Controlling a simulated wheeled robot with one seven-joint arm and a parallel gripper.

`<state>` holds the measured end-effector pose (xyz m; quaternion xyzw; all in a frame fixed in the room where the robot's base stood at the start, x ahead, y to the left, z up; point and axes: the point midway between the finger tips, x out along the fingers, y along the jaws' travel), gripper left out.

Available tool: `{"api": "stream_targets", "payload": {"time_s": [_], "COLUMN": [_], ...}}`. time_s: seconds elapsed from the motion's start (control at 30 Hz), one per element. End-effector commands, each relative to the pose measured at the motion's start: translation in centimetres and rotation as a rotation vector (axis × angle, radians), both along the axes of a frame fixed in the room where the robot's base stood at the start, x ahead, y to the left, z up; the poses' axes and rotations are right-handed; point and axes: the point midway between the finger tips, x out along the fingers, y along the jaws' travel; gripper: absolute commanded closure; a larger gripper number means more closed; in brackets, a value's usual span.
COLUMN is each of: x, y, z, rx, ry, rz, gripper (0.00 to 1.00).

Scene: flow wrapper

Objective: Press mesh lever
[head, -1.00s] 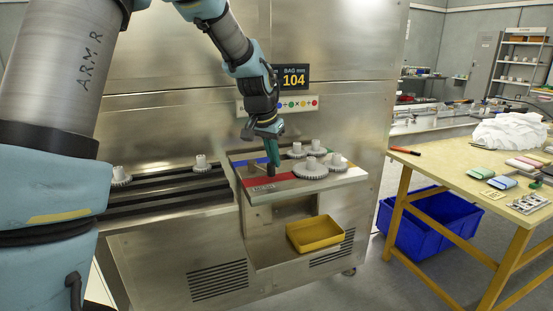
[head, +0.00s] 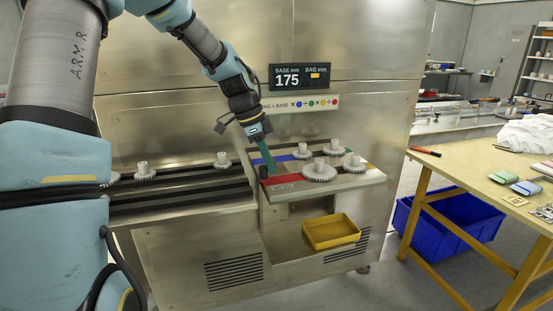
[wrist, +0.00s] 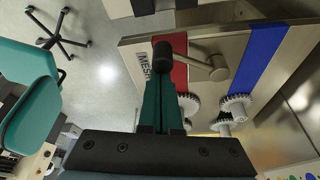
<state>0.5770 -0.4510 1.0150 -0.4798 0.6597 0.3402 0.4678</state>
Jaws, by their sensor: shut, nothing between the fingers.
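The mesh lever is a grey metal arm (wrist: 200,64) with a black knob (wrist: 163,62). It lies across a red strip in the wrist view, beside a partly hidden "MESH" label (wrist: 144,67). In the head view the black knob (head: 263,172) stands at the left edge of the tilted panel. My gripper (head: 272,170), with teal fingers, points down just right of the knob. In the wrist view my gripper (wrist: 158,90) is shut and empty, with its tips close to the knob. I cannot tell whether they touch.
Several grey gears (head: 319,172) stand on the panel right of the lever. A yellow tray (head: 331,247) sits below it. A wooden table (head: 470,171) stands to the right.

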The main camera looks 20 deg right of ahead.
Motion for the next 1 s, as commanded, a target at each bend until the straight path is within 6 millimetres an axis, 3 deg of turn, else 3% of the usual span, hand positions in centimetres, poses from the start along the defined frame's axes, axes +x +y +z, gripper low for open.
{"api": "stream_targets", "payload": {"time_s": [0.37,1.0], "x": [0.6,0.8], "y": [1.2,1.5], "z": [0.0,-0.1], "rx": [0.001,0.003], "ry": [0.000,0.000], "rz": [-0.055,-0.052], "gripper": [1.00,1.00]}}
